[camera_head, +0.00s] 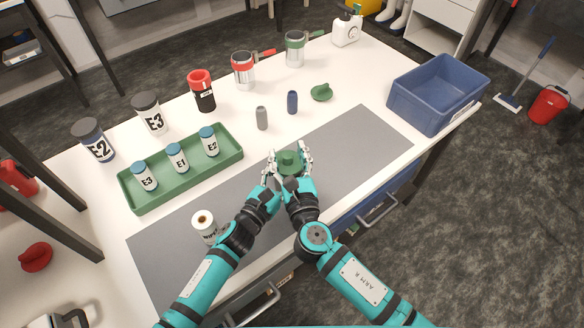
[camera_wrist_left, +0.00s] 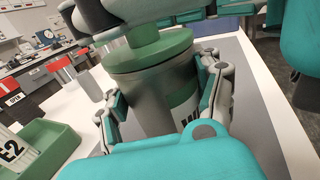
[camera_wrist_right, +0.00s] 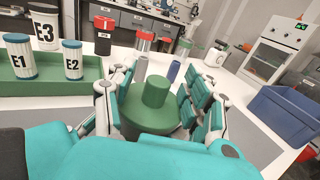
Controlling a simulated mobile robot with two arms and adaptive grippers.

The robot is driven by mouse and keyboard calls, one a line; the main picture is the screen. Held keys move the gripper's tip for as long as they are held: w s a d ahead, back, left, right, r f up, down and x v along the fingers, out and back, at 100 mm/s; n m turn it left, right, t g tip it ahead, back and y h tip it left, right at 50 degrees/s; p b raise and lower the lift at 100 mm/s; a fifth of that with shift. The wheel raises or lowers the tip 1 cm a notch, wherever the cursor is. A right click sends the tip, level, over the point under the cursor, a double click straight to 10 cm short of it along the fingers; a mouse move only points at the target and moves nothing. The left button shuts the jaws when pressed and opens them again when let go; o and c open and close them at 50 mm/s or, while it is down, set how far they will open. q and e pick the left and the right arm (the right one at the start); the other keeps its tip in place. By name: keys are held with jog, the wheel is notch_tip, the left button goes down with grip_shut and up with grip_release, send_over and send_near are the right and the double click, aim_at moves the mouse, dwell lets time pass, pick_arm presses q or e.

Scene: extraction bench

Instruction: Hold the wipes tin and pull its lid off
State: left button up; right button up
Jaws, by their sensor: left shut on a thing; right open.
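The wipes tin (camera_wrist_left: 155,95) stands upright on the grey mat; it is a metal cylinder with a green and white label, partly hidden by my fingers. Its green lid (camera_wrist_right: 150,108) with a round knob sits on top, and also shows in the head view (camera_head: 289,161). My left gripper (camera_wrist_left: 167,98) is shut on the tin's body, one finger on each side below the lid. My right gripper (camera_wrist_right: 165,98) is open above the tin, its fingers on either side of the lid. Whether they touch it I cannot tell.
Two small cylinders, grey (camera_head: 261,118) and blue (camera_head: 292,102), and a loose green lid (camera_head: 321,92) are behind the tin. A blue crate (camera_head: 437,112) stands right.

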jog(key=shift+w+a, duration=0.1)
jog(key=shift+w, duration=0.2)
grip_shut()
dwell(0.5)
pick_arm(q)
jog(key=shift+w+a, duration=0.1)
pick_arm(e)
jog(key=shift+s, duration=0.1)
dwell(0.4)
